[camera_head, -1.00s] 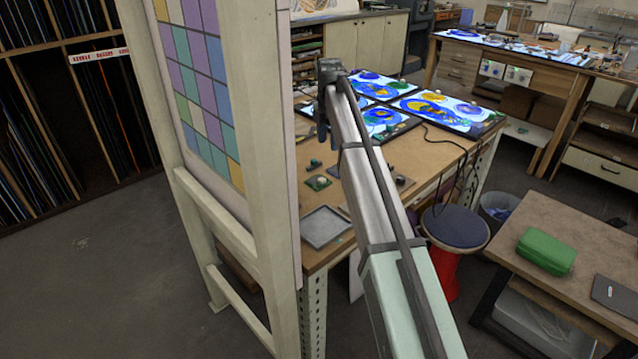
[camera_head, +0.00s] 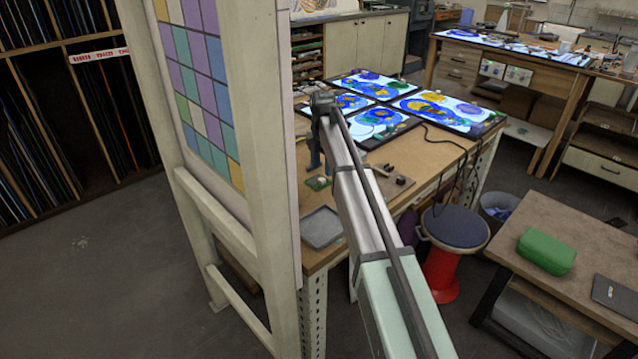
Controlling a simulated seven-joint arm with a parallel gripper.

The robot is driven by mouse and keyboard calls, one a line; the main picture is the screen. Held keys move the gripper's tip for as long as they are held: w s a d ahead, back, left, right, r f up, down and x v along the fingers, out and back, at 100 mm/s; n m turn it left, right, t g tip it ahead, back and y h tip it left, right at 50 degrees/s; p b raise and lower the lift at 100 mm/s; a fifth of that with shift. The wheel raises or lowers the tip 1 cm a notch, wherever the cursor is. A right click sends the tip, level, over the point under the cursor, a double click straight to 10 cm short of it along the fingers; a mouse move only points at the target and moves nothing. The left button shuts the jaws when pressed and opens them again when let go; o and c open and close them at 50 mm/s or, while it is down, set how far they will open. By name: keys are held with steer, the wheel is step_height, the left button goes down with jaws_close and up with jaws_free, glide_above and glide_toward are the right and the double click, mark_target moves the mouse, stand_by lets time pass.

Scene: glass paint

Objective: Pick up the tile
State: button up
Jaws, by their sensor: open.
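A small green square piece, which looks like the tile (camera_head: 318,183), lies on the wooden workbench (camera_head: 424,161) near its left side. My gripper (camera_head: 321,165) points down just above and behind the tile in the picture. Its fingers look apart, with nothing seen between them. The exact height of the fingertips over the tile is hard to tell, and my arm hides part of the bench to the right.
A shallow grey tray (camera_head: 321,228) lies at the bench's near corner. Lit panels with blue and yellow glass (camera_head: 440,110) cover the back. Small dark items (camera_head: 400,180) lie right of my arm. A tall cream frame with a coloured grid (camera_head: 205,90) stands close on the left.

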mark_target(323, 178)
steer(key=f, duration=0.4)
steer(key=shift+w+f, duration=0.25)
steer(key=shift+f, duration=0.15)
steer(key=shift+c, duration=0.2)
jaws_close()
